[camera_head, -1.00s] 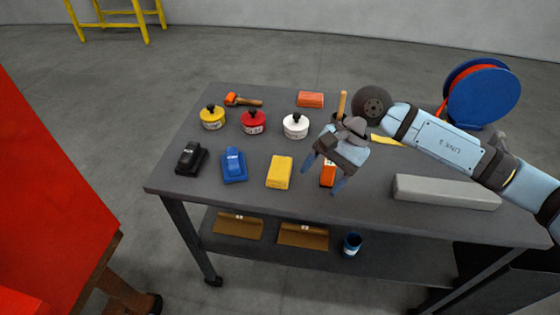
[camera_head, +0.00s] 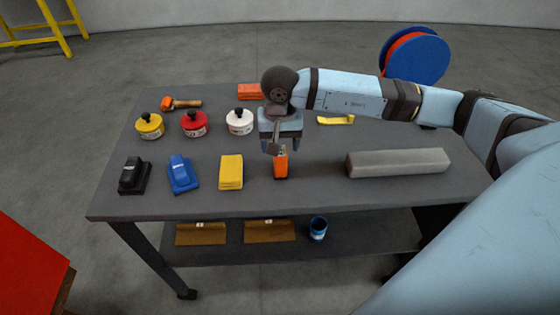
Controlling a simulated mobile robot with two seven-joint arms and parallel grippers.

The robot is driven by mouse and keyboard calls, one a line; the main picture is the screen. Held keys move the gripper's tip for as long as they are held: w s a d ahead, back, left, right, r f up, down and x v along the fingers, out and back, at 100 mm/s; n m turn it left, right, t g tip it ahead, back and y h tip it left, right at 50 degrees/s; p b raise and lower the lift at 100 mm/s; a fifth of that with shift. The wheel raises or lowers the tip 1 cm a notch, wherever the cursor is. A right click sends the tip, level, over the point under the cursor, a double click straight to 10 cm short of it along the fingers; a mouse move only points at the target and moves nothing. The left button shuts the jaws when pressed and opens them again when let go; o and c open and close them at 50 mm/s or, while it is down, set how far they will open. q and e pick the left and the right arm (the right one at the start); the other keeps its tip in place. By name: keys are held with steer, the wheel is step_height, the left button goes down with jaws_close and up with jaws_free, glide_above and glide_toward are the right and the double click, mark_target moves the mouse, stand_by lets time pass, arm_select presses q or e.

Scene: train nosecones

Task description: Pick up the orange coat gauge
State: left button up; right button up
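The orange coat gauge (camera_head: 281,168) stands on the dark table near its middle, right of the yellow block. Its top is dark and partly covered by my gripper. My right gripper (camera_head: 280,146) comes in from the right and points down right at the gauge's top end. In this view it overlaps the gauge's top. The fingers are seen nearly edge-on and partly merge with the gauge, so I cannot tell whether they touch it or how far apart they are. My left gripper is not in view.
A yellow block (camera_head: 231,172), blue tool (camera_head: 182,174) and black tool (camera_head: 133,175) stand left of the gauge. A long grey block (camera_head: 399,162) lies to the right.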

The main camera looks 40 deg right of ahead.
mark_target(280, 158)
steer(key=f, duration=0.3)
steer(key=f+p, duration=0.1)
steer(key=f, duration=0.1)
steer(key=shift+s+a+f, duration=0.1)
steer(key=shift+s, duration=0.15)
steer(key=c, duration=1.1)
